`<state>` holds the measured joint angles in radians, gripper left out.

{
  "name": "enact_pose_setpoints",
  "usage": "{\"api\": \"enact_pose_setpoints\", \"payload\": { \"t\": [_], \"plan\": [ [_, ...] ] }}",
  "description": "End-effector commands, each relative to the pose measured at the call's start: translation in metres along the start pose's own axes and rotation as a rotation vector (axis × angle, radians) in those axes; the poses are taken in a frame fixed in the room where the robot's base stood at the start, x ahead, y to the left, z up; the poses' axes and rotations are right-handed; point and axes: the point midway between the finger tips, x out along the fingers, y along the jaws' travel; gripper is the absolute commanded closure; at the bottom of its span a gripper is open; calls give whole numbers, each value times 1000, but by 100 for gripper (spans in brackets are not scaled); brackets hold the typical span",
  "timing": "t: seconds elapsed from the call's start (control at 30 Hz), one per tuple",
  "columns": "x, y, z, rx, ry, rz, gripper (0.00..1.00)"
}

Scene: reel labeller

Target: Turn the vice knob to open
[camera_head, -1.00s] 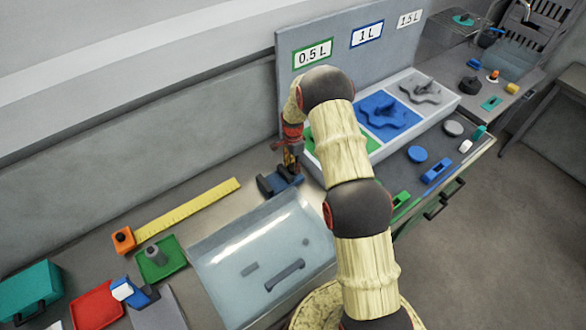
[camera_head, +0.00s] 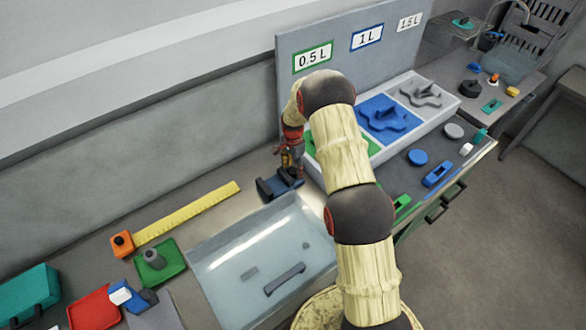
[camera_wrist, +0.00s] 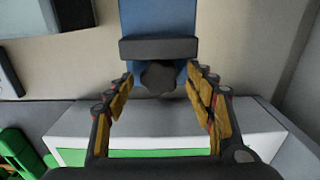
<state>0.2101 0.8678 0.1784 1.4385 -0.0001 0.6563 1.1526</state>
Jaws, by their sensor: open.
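The blue vice (camera_head: 275,188) with dark jaws stands on the bench, left of the labelled tray, partly behind my gripper. In the wrist view its blue body (camera_wrist: 158,16) is at the top, with a dark grey jaw bar (camera_wrist: 158,48) below. The dark lobed vice knob (camera_wrist: 160,78) sticks out from the bar towards me. My gripper (camera_wrist: 162,84) is open, with one yellow-padded finger on each side of the knob. Narrow gaps seem to show between fingertips and knob; contact cannot be told. In the head view my gripper (camera_head: 290,158) is small, over the vice, and the knob is hidden.
The labelled tray (camera_head: 455,104) with green, blue and grey sections stands right of the vice. A clear cover (camera_head: 235,262) with a dark handle lies in front. A yellow ruler (camera_head: 190,212) lies left. The grey wall is close behind.

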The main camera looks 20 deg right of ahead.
Motion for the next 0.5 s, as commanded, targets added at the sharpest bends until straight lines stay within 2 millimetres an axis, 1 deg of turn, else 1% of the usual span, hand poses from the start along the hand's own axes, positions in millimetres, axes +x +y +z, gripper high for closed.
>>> {"api": "enact_pose_setpoints", "payload": {
  "t": [0.17, 0.27, 0.37, 0.5],
  "plan": [
    [-3, 0, 0, 0, 0, 0, 46],
    [-13, -1, 0, 0, 0, -1, 46],
    [-31, -1, -1, 0, 2, -4, 46],
    [-60, -1, 0, 0, 1, -3, 46]
  ]
}}
